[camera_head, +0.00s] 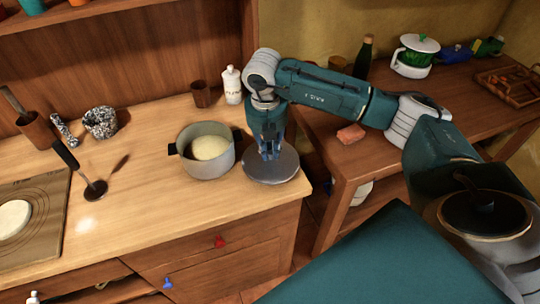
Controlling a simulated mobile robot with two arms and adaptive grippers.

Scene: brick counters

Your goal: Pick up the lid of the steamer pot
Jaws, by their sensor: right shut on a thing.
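The steamer pot (221,163) stands open on the wooden counter, grey with dark side handles. A pale round food (210,147) sits inside it. Its round grey lid (284,169) is off the pot, just to its right, near the counter's right end. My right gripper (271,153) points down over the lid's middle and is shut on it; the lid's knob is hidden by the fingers. I cannot tell whether the lid rests on the counter or is slightly above it. My left gripper is not in view.
A brown cup (201,94) and white bottle (233,85) stand behind the pot. A ladle (95,190), speckled bowl (101,122) and board (47,237) are at left. A lower table (335,165) at right holds a red block (351,134) and green-white pot (413,63).

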